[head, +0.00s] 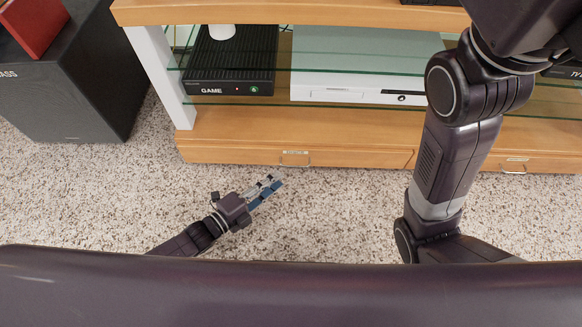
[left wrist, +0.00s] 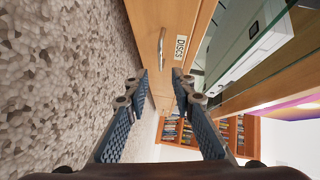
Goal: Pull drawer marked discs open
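The drawer marked DISCS (left wrist: 158,18) shows in the left wrist view, with its label (left wrist: 180,47) and a metal bar handle (left wrist: 161,47). In the head view it is the left wooden drawer (head: 235,151) at the bottom of the cabinet, its front appearing flush, with a small handle (head: 296,163). My left gripper (head: 276,182) is low over the carpet, in front of the drawer and just left of the handle. In the left wrist view its two blue-padded fingers (left wrist: 160,80) are apart and empty, and the handle lies beyond the tips, not touched. My right gripper is out of view.
A second drawer (head: 495,163) with its own handle is at the right. Glass shelves above hold a black game console (head: 232,65) and a white device (head: 350,65). A black speaker (head: 75,85) stands at the left. The speckled carpet (head: 340,215) before the drawer is clear.

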